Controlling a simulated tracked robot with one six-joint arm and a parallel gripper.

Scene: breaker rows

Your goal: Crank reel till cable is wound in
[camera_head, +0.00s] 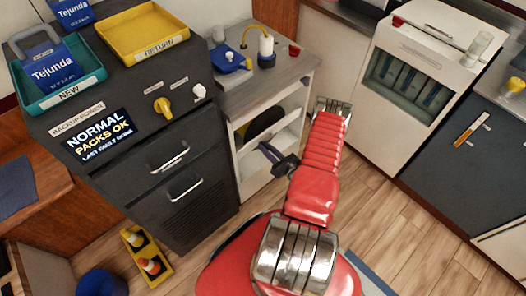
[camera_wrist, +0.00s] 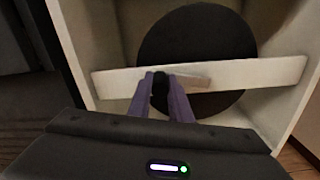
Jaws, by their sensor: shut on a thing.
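The reel is a large black disc (camera_wrist: 195,35) inside an open white cabinet; it also shows in the head view (camera_head: 264,123), partly behind a pale bar. My gripper (camera_wrist: 160,98) has its two purple fingers shut on a small black knob (camera_wrist: 160,83), which I take to be the crank handle. The knob is in front of the reel's lower left, at a short pale arm (camera_wrist: 190,80). In the head view my gripper (camera_head: 265,149) reaches into the cabinet front from the right.
A white bar (camera_wrist: 265,74) crosses the cabinet front close to my fingers. The white cabinet (camera_head: 300,112) carries a blue device (camera_head: 231,60) and a yellow-corded bottle (camera_head: 266,48) on top. A dark drawer unit (camera_head: 170,185) stands close on the left. Wooden floor is clear at right.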

